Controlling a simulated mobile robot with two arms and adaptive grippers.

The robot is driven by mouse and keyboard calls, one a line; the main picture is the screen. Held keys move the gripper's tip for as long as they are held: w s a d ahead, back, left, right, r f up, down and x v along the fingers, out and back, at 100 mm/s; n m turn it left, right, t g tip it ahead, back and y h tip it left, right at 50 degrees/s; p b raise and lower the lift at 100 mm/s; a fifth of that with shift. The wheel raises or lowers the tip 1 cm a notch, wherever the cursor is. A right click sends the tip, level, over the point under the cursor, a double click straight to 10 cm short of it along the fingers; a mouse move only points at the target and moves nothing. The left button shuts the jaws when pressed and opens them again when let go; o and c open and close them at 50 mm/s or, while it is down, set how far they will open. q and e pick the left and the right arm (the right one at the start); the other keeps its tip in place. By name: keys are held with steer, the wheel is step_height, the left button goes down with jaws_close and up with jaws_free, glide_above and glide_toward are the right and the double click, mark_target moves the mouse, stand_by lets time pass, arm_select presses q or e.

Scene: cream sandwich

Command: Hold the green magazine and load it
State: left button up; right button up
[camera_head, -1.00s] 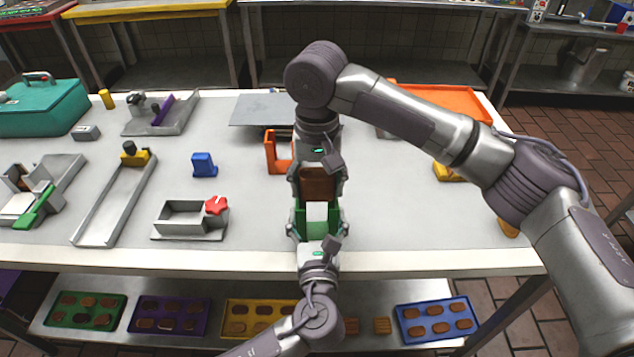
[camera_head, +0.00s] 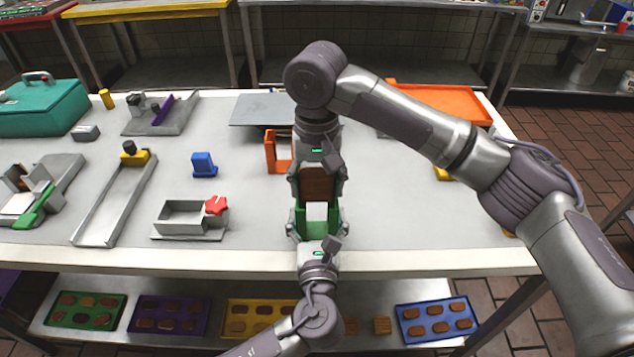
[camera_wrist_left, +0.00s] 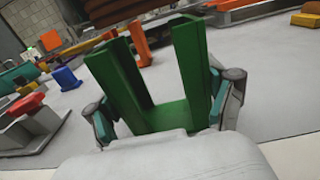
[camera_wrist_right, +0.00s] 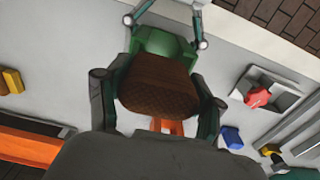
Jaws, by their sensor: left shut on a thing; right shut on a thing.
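The green magazine (camera_head: 300,224) is a U-shaped holder near the front edge of the table. My left gripper (camera_head: 318,226) is shut on it from the front, with a finger on each side; the left wrist view shows its two upright walls and floor (camera_wrist_left: 165,116). My right gripper (camera_head: 318,186) is shut on a brown textured wafer (camera_head: 318,184), just behind and above the magazine. In the right wrist view the wafer (camera_wrist_right: 158,86) lies between the fingers, with the magazine (camera_wrist_right: 165,42) beyond it. I cannot tell whether wafer and magazine touch.
An orange bracket (camera_head: 271,150) stands just behind my grippers. A blue block (camera_head: 204,165), a metal box with a red knob (camera_head: 185,215) and a long metal channel (camera_head: 112,205) lie to the left. The table right of the grippers is mostly clear.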

mark_target(317, 173)
steer(key=shift+f, duration=0.1)
steer(key=shift+f, duration=0.9)
steer(key=shift+r, duration=0.1)
steer(key=shift+r, duration=1.45)
step_height(317, 173, up, 9)
steer(key=n, duration=0.4)
steer(key=shift+f+n, duration=0.2)
steer(key=shift+n, duration=0.1)
step_height(317, 173, down, 9)
steer(key=shift+r, duration=0.1)
